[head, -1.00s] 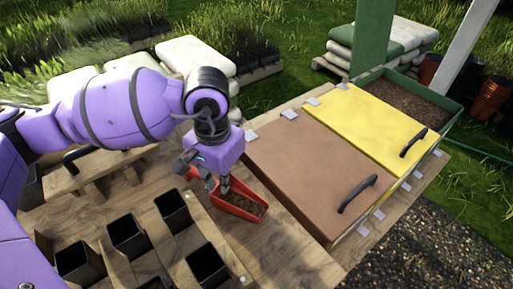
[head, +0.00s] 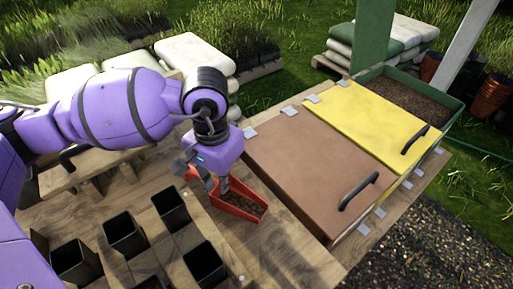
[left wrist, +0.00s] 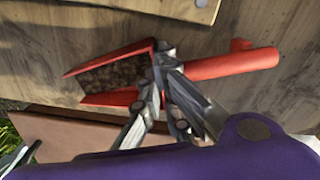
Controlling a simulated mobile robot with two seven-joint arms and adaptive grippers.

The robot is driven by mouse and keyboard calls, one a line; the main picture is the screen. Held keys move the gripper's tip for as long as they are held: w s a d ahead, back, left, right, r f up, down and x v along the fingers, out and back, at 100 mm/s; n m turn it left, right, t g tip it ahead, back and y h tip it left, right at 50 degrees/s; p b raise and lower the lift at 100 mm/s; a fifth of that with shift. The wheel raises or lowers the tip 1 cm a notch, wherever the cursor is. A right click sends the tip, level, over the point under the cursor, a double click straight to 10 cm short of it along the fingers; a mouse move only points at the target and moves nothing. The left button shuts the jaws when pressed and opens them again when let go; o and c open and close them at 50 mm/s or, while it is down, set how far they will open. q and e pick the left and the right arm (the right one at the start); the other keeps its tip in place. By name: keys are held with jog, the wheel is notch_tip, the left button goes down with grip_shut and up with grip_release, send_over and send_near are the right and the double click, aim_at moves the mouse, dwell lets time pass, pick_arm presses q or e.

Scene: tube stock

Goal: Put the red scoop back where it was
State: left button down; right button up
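The red scoop (head: 241,201) has brown, soil-like material in its pan. In the head view it is over the wooden bench, just left of the brown-lidded bin. My left gripper (head: 215,186) comes down on it from above at the handle end. In the left wrist view my left gripper (left wrist: 158,78) has its fingers close together, shut at the back of the scoop (left wrist: 118,72) where the handle (left wrist: 232,66) joins. I cannot tell whether the scoop touches the bench. Part of the handle is hidden behind the fingers. My right gripper is not in view.
The brown lid (head: 310,168) and yellow lid (head: 378,120), with black handles, are closed. Several black square pots (head: 125,236) stand left of the scoop. Bare bench (head: 285,250) lies in front of the scoop. A green tray of soil (head: 412,98) is at far right.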

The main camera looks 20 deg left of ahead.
pick_arm(q)
jog(key=c, duration=1.9)
grip_release()
jog(key=shift+o, duration=0.2)
